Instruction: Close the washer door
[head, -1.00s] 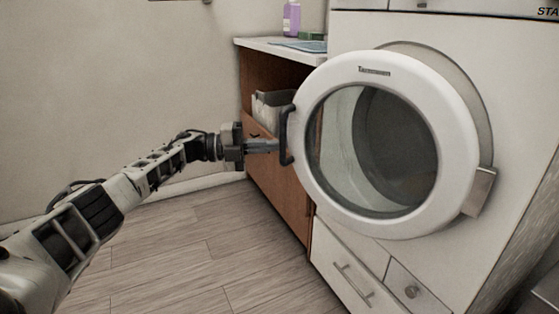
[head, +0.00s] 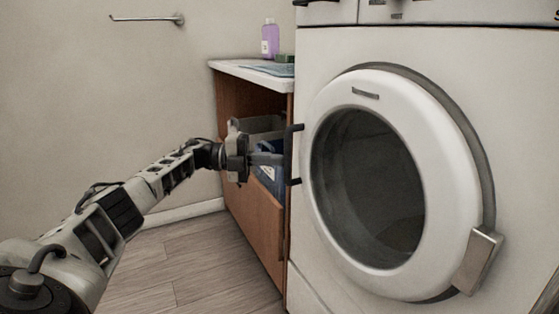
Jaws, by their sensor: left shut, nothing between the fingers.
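The white washer (head: 400,50) fills the right of the head view. Its round door, with a white ring (head: 445,190) and dark glass (head: 370,185), is close to the washer front. A dark gap shows along its upper right edge, and I cannot tell whether it is latched. The hinge (head: 478,260) is at the lower right. The black door handle (head: 290,153) is on the left. My left gripper (head: 280,159) is shut and empty, its tips at the handle; I cannot tell whether they touch. My right gripper is out of view.
A brown wooden cabinet (head: 248,215) with a white top (head: 235,68) stands left of the washer, holding a grey bin (head: 262,127). A purple bottle (head: 270,40) stands on top. A towel bar (head: 147,18) is on the wall. Floor (head: 190,265) is clear at lower left.

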